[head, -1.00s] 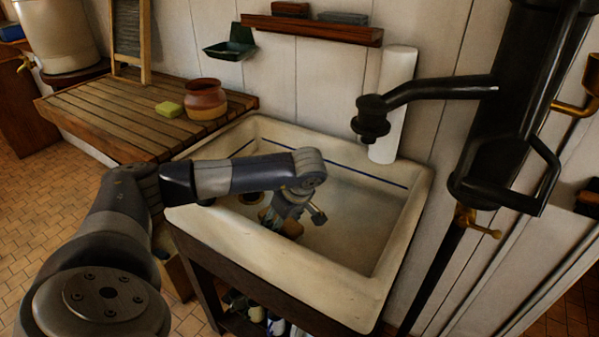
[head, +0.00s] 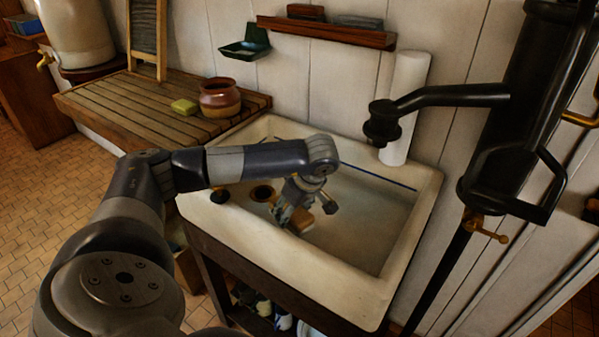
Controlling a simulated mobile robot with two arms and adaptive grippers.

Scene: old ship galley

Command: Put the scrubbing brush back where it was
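A small tan block that looks like the scrubbing brush (head: 303,222) is in the pale stone sink (head: 345,296), right beside the fingers of my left gripper (head: 288,214). My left arm reaches in from the left over the near side of the sink, and the gripper points down into the basin. The fingers are small and partly overlap the block, so I cannot tell whether they grip it or only stand next to it. My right gripper is not in view.
A wooden wall shelf (head: 330,31) above the sink holds a dark block and a grey block. The slatted drainboard (head: 130,108) carries a clay pot (head: 219,98) and a yellow sponge (head: 184,107). A black pump (head: 440,98) with a spout overhangs the sink's right side.

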